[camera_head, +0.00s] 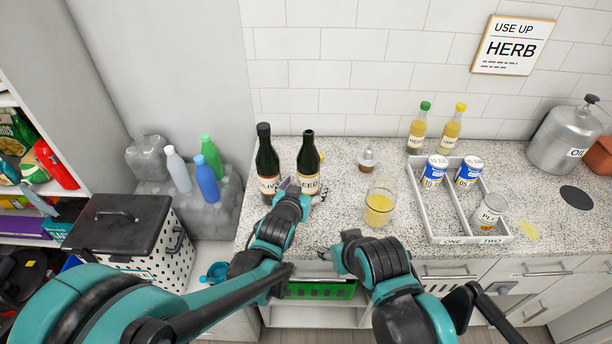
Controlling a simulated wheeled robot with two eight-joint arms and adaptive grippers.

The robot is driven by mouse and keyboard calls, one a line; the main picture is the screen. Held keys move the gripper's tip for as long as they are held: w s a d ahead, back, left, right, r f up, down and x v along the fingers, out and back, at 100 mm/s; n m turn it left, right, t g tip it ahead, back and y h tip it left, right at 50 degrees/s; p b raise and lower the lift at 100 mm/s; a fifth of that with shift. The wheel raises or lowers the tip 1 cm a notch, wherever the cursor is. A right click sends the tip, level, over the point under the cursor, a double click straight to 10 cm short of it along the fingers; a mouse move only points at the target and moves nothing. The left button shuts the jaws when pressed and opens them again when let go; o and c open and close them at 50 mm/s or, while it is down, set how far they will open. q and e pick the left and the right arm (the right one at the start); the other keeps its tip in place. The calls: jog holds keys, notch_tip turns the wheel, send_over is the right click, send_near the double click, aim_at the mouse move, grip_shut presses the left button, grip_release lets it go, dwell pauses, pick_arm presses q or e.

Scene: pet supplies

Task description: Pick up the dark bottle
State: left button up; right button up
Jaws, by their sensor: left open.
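Two dark bottles stand upright side by side on the speckled counter. The left dark bottle (266,161) has a black cap and a pale label. The right dark bottle (308,160) has a label with letters ending in "EED". My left gripper (299,188) is open at the front of the two bottles, low near their labels. It hides part of their lower fronts, and I cannot tell whether it touches either one. My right gripper (328,254) is near the counter's front edge, apart from the bottles; its jaw state is unclear.
A glass of yellow liquid (379,207) and a small metal-topped item (366,160) stand right of the bottles.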

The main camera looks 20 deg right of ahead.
aim_at(308, 179)
pick_arm(q)
jog(key=b+x, duration=0.1)
jog(key=x, duration=0.2)
jog(key=shift+w+d+f, duration=0.2)
jog(key=shift+w+f, duration=0.05)
jog(key=shift+w, duration=0.05)
jog(key=shift+s+r, duration=0.1)
jog(key=c, duration=1.3)
jog(key=shift+c, duration=0.5)
jog(key=shift+r, duration=0.1)
